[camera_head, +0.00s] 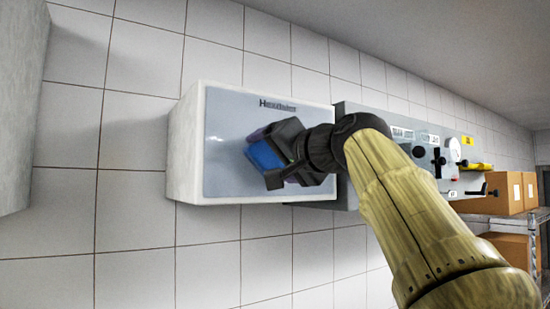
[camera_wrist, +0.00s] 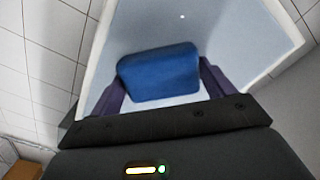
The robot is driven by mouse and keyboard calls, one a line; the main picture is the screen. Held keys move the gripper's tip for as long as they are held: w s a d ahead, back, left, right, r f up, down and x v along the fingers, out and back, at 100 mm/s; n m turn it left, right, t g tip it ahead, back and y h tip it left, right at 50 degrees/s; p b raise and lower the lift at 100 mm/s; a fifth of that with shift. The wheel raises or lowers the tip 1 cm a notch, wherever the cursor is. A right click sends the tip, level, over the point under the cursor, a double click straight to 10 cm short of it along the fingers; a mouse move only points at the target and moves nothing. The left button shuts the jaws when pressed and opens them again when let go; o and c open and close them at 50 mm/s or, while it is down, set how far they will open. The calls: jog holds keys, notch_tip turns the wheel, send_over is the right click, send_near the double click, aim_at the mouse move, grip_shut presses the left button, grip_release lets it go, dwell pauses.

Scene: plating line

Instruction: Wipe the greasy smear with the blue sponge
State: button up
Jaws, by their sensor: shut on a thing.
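The blue sponge (camera_head: 264,155) is held between the fingers of my gripper (camera_head: 268,153), in front of the grey-blue face of a white wall box (camera_head: 222,135). In the wrist view the sponge (camera_wrist: 160,72) sits between the two purple fingers of my gripper (camera_wrist: 163,82), slightly tilted, with the box face (camera_wrist: 235,35) behind it. I cannot tell whether the sponge touches the face. I cannot make out a greasy smear in either view; part of the face is hidden behind the sponge and my gripper.
A grey panel (camera_head: 345,105) with knobs and switches is on the tiled wall (camera_head: 130,220) right of the box. Cardboard boxes (camera_head: 500,193) stand on a rack at the far right. A pale block (camera_head: 22,100) juts in at left. Wall below the box is clear.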

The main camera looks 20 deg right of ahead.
jog(key=b+v, duration=0.1)
jog(key=v, duration=0.5)
dwell(0.4)
jog(key=v, duration=0.3)
jog(key=shift+b, duration=0.4)
jog(key=shift+w, duration=0.1)
